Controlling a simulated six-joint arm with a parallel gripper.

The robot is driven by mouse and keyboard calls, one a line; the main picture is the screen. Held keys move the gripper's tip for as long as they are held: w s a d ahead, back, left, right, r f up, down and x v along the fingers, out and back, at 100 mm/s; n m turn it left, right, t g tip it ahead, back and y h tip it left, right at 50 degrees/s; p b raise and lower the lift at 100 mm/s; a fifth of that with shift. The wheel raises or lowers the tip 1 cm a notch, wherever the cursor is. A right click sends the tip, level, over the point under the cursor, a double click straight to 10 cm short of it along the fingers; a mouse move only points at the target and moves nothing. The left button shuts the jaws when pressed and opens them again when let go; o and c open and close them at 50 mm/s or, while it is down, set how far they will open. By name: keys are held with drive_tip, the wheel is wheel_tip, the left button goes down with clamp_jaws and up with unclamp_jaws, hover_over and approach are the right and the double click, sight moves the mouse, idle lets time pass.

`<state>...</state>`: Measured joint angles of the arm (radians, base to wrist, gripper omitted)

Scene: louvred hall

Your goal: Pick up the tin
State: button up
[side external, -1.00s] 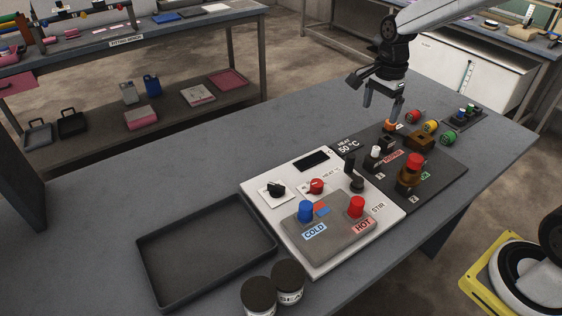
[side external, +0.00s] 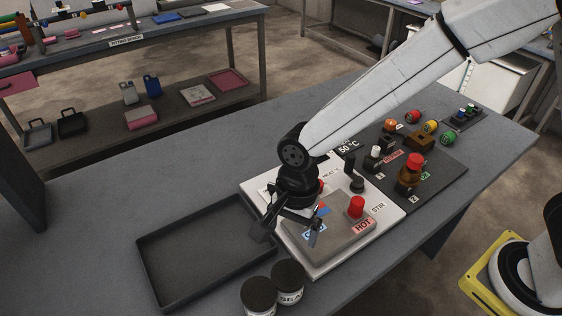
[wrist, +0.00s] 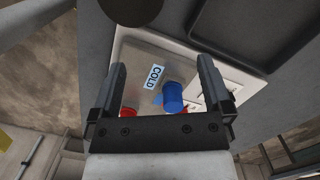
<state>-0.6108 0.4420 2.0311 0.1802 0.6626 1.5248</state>
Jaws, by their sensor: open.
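Two tins with dark lids stand side by side at the table's front edge in the side view.
The panel (side external: 390,214) carries a blue button (wrist: 173,97) and a red button (side external: 356,206) on a grey plate. A shallow black tray (side external: 160,282) lies left of the tins. A dark board (side external: 445,181) with knobs stands right. The table's left part is clear.

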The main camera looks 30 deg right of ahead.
sight(288, 273)
drive_tip(key=shift+n, duration=0.5)
drive_tip(key=s+a, duration=0.1)
drive_tip(key=s, duration=0.1)
drive_tip(key=s+a+f, duration=0.1)
drive_tip(key=s+a, duration=0.1)
drive_tip(key=shift+a+f, duration=0.2)
drive_tip(key=shift+a, duration=0.1)
drive_tip(key=shift+s+a+f, duration=0.1)
drive_tip(key=shift+f, duration=1.2)
drive_tip(key=shift+s+a+f, duration=0.1)
drive_tip(key=shift+s+f, duration=0.05)
drive_tip(key=shift+f, duration=1.15)
drive_tip(key=shift+s+a+f, duration=0.1)
drive_tip(key=shift+f, duration=1.15)
drive_tip(key=c, duration=1.1)
drive_tip(key=shift+r, duration=0.1)
